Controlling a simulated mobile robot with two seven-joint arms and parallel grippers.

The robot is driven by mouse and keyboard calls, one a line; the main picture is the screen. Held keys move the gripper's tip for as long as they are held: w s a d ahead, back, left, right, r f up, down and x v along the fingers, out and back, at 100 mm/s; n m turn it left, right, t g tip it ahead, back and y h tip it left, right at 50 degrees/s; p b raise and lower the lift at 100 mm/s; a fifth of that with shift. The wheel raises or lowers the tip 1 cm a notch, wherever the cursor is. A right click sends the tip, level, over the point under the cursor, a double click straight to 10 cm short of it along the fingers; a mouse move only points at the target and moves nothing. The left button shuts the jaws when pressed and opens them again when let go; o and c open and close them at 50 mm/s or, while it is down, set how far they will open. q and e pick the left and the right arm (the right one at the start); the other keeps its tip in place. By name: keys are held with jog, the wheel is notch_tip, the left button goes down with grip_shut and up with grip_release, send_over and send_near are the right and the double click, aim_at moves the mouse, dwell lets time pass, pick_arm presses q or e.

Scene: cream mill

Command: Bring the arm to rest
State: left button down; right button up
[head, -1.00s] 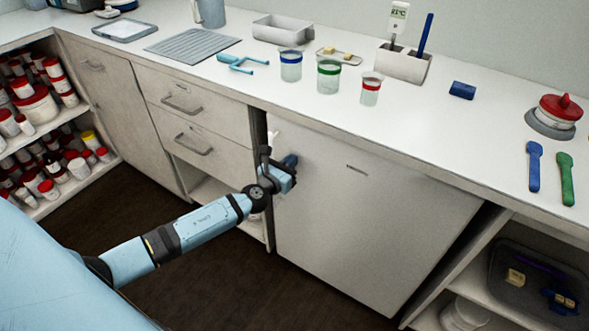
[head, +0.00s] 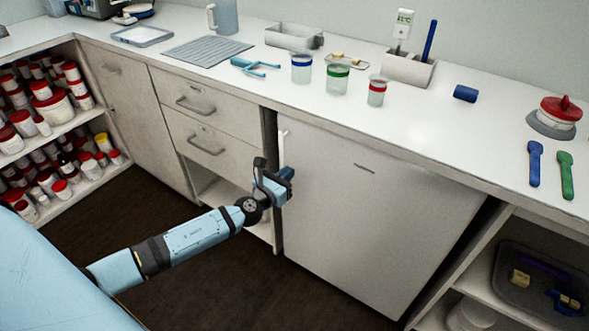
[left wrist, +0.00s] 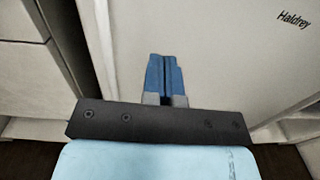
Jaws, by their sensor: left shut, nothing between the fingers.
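My left arm (head: 195,235) comes in from the left and reaches low in front of the cabinets. My left gripper (head: 287,175) is shut and empty, in front of the left edge of the white cabinet door (head: 370,215), below the counter. In the left wrist view its blue fingers (left wrist: 165,76) are pressed together with nothing between them, the pale door behind them. I cannot tell how far the fingertips are from the door. My right gripper is not in view.
The white counter (head: 420,140) runs above the gripper, with beakers, a tray, spoons and a red-lidded container (head: 557,112) on it. Drawers with handles (head: 207,145) are left of the gripper. Open shelves of jars stand far left. Dark floor lies below.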

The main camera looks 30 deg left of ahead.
pick_arm(q)
jog(key=s, duration=0.7)
jog(key=shift+a+f, duration=0.2)
jog(key=shift+a, duration=0.05)
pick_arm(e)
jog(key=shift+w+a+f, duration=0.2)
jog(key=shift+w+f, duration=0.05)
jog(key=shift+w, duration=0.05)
